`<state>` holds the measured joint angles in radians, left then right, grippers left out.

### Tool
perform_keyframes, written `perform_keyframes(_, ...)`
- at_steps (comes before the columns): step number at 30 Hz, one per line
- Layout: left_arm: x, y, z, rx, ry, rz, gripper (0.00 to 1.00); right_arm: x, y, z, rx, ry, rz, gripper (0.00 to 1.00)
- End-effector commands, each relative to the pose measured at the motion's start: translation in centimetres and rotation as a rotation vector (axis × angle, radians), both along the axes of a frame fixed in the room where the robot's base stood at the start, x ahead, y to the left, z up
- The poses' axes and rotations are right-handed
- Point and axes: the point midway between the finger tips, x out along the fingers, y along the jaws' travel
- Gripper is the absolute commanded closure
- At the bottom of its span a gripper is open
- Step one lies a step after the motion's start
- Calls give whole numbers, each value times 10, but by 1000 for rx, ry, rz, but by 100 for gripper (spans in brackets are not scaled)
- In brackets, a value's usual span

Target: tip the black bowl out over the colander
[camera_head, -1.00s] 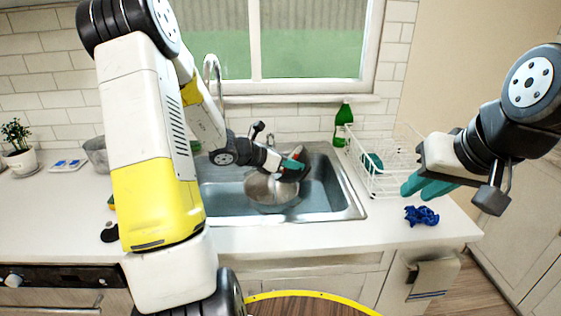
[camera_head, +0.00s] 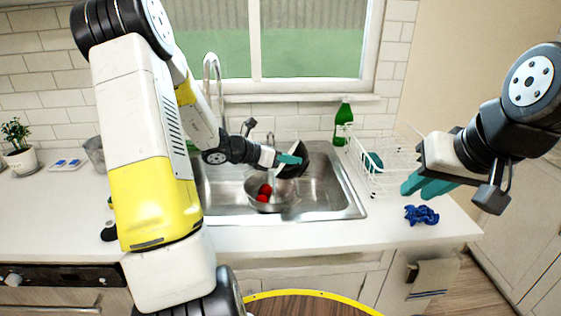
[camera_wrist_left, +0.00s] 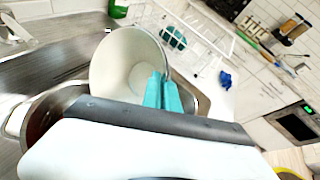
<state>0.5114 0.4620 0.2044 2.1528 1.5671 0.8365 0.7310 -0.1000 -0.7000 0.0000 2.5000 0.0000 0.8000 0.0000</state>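The black bowl (camera_head: 298,166) is tipped steeply on its side above the sink. Its pale inside shows in the left wrist view (camera_wrist_left: 125,62) and looks empty. My left gripper (camera_head: 289,159) is shut on its rim; its teal fingers also show in the left wrist view (camera_wrist_left: 163,92). The metal colander (camera_head: 285,202) stands in the sink below the bowl. Red round pieces (camera_head: 264,190) lie inside it. Part of the colander shows in the left wrist view (camera_wrist_left: 17,120). My right gripper (camera_head: 428,188) hangs empty at the right; its finger gap is unclear.
The sink (camera_head: 342,205) surrounds the colander, with the tap (camera_head: 212,70) behind. A green bottle (camera_head: 343,122) and a white dish rack (camera_head: 385,170) stand to the right. A blue cloth (camera_head: 421,215) lies on the counter. The front counter is mostly clear.

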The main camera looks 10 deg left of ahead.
Motion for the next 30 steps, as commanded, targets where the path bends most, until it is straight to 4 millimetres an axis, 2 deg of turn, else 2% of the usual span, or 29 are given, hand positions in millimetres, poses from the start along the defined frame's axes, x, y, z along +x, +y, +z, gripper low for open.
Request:
perform_keyframes(7, 0, 0, 9, 0, -2, -1, 100, 0, 0, 0, 0, 0, 0, 76)
perform_keyframes(9, 1, 0, 21, 3, -6, -2, 100, 0, 0, 0, 0, 0, 0, 76)
perform_keyframes(11, 0, -1, 23, 2, -4, -1, 100, 0, 0, 0, 0, 0, 0, 76)
perform_keyframes(18, 0, -1, -7, -2, 1, -2, 100, 0, 0, 0, 0, 0, 0, 76)
perform_keyframes(30, 0, 0, -6, 3, -2, -1, 100, 0, 0, 0, 0, 0, 0, 76)
